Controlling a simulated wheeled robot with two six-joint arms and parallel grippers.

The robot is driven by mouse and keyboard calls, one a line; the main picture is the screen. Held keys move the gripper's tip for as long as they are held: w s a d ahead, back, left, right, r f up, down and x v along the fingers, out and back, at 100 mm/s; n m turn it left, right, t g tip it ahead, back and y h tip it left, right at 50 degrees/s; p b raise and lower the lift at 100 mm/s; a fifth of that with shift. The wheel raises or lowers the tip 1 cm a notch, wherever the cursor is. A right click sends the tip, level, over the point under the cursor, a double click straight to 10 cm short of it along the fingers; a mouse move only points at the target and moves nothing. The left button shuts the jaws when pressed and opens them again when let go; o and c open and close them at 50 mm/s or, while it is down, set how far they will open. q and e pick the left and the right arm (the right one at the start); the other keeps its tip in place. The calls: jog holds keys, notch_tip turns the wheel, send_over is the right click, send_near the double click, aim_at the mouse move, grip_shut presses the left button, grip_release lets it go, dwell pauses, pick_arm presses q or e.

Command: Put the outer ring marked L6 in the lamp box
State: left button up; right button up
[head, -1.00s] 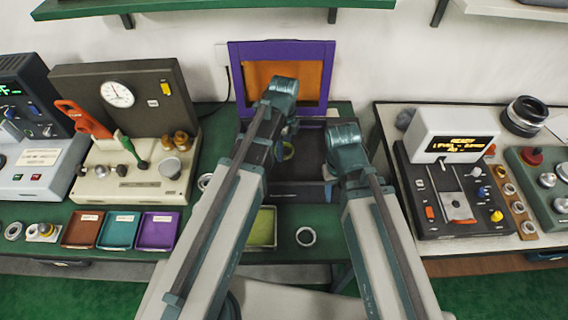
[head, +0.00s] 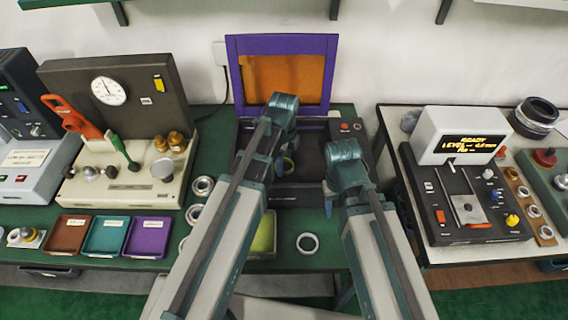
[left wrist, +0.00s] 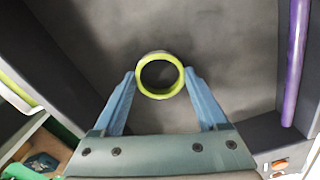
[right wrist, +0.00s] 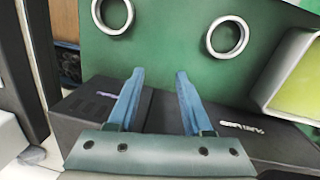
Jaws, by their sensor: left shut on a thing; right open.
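My left gripper (left wrist: 160,85) is shut on a yellow-green ring (left wrist: 160,61), held between its fingertips. No L6 mark can be read on it. In the head view the left gripper (head: 284,166) is over the dark interior of the lamp box (head: 300,199), whose purple-framed lid with orange lining (head: 233,75) stands open behind. The left wrist view shows the grey floor beyond the ring; I cannot tell whether the ring touches it. My right gripper (right wrist: 160,82) is open and empty, near the box's front right; in the head view its fingers (head: 328,207) are partly visible.
A steel ring (head: 307,243) lies on the green table in front of the box, others (head: 203,186) at its left. A yellow-green tray (head: 263,240) is partly hidden by my left arm. Brown, teal and purple trays (head: 149,254) sit left. A display machine (head: 455,233) stands right.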

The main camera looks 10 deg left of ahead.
pick_arm(q)
jog(key=shift+f, duration=0.1)
pick_arm(e)
jog(key=shift+f, duration=0.1)
pick_arm(q)
jog(key=o, duration=1.3)
jog(key=shift+o, duration=0.2)
notch_tip(320, 180, up, 12)
jog(key=p, duration=1.2)
jog(key=s+d+n, duration=0.2)
jog(key=s+n, duration=0.5)
jog(key=n, duration=0.1)
jog(key=s+d+n+y, duration=0.1)
jog(key=s+d+n, duration=0.2)
jog(key=s+n, duration=0.4)
jog(key=shift+d+r+n, duration=0.2)
jog(key=shift+d+n, duration=0.1)
jog(key=shift+n, duration=0.2)
pick_arm(e)
notch_tip(320, 180, up, 12)
